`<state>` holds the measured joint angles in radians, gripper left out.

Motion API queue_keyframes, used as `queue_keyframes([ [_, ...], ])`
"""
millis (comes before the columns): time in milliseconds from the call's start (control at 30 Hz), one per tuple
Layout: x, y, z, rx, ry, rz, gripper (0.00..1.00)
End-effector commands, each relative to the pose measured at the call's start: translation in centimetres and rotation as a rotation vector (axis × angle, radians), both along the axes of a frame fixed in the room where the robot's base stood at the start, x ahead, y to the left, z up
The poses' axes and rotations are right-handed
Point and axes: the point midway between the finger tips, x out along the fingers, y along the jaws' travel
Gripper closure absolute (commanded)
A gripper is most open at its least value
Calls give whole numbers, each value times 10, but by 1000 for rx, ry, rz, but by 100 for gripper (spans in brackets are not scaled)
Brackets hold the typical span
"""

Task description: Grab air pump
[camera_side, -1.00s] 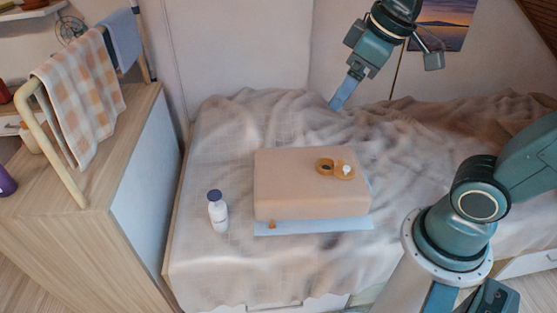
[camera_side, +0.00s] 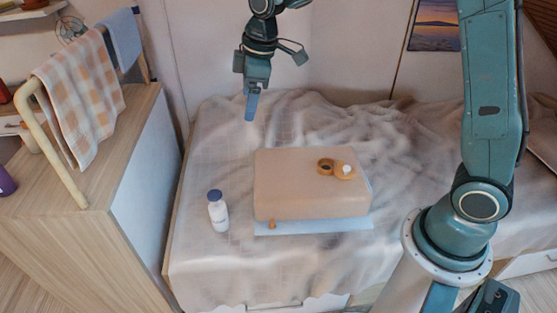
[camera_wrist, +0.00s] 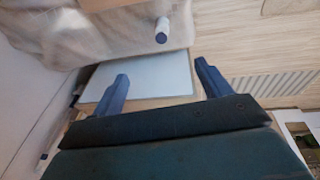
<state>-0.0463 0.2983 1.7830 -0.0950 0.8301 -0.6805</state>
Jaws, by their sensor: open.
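I cannot pick out an air pump with certainty in either view. My gripper (camera_side: 251,106) is in the air above the far left part of the bed in the side view, pointing down and empty. In the wrist view its two blue fingers (camera_wrist: 162,82) are spread wide with nothing between them. A white bottle with a dark blue cap (camera_side: 218,212) stands upright on the bed, nearer the camera than my gripper; it also shows in the wrist view (camera_wrist: 162,31). A beige block (camera_side: 300,195) lies on the bed, apart from my gripper.
Tan rings (camera_side: 326,166) lie on the block, and a blue sheet (camera_side: 330,225) is under it. A wooden cabinet (camera_side: 60,235) stands left of the bed, with a checked towel (camera_side: 85,100) on a rail. A purple object (camera_side: 6,181) is cut off at the left edge.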

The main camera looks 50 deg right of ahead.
Motion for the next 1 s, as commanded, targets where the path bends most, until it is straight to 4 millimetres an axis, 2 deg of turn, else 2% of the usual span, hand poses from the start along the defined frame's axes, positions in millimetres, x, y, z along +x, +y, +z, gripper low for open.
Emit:
queue_keyframes([
  [200,39,8,-45,-15,37,120,23],
  [500,81,21,-116,-27,80,290,23],
  [800,108,32,-198,-31,118,456,23],
  [1000,116,38,-241,-29,133,542,23],
])
